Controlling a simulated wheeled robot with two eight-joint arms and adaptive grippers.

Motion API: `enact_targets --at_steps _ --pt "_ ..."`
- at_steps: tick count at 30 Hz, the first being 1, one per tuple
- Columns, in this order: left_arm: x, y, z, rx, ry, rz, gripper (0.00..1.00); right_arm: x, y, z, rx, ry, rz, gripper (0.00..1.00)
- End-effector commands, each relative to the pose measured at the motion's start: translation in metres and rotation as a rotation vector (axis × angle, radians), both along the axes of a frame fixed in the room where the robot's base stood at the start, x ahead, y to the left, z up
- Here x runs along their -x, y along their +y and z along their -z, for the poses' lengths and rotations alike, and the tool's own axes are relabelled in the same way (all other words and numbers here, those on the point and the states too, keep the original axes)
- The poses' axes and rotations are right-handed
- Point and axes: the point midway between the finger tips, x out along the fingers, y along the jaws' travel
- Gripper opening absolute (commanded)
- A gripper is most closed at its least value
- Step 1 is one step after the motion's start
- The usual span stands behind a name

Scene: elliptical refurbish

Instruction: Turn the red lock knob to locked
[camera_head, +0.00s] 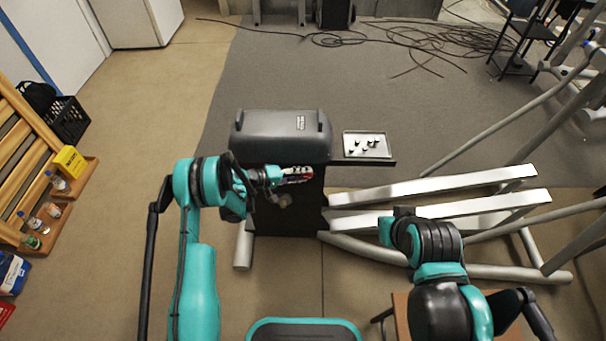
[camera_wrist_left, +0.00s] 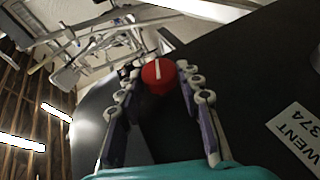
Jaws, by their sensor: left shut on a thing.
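The red lock knob (camera_wrist_left: 158,78) is round with a white line across its face, on the dark housing in the left wrist view. The line runs nearly upright in that picture. My left gripper (camera_wrist_left: 160,70) is shut on the knob, with one finger on each side. In the head view my left gripper (camera_head: 294,174) is at the front of the dark machine (camera_head: 281,132), and a bit of red shows by its fingertips. My right arm reaches in at the lower right, but its gripper cannot be made out.
A tray (camera_head: 367,145) with several small dark parts sits right of the machine's cover. Silver rails (camera_head: 430,188) extend to the right. A white label (camera_wrist_left: 297,140) is on the dark housing. A wooden rack with bottles (camera_head: 45,215) stands at left.

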Motion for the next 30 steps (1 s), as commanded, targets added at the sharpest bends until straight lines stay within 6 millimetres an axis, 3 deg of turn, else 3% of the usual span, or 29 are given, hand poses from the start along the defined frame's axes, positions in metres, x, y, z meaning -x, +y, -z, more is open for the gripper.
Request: enact_targets --at_steps 12,30 --pt "0.0 0.0012 0.0043 0.224 0.002 -0.002 0.06 0.0 0.0 0.0 0.0 0.0 0.0 0.0" --pt "0.0004 0.0008 0.0037 0.268 0.002 -0.001 0.06 0.0 0.0 0.0 0.0 0.0 0.0 0.0"
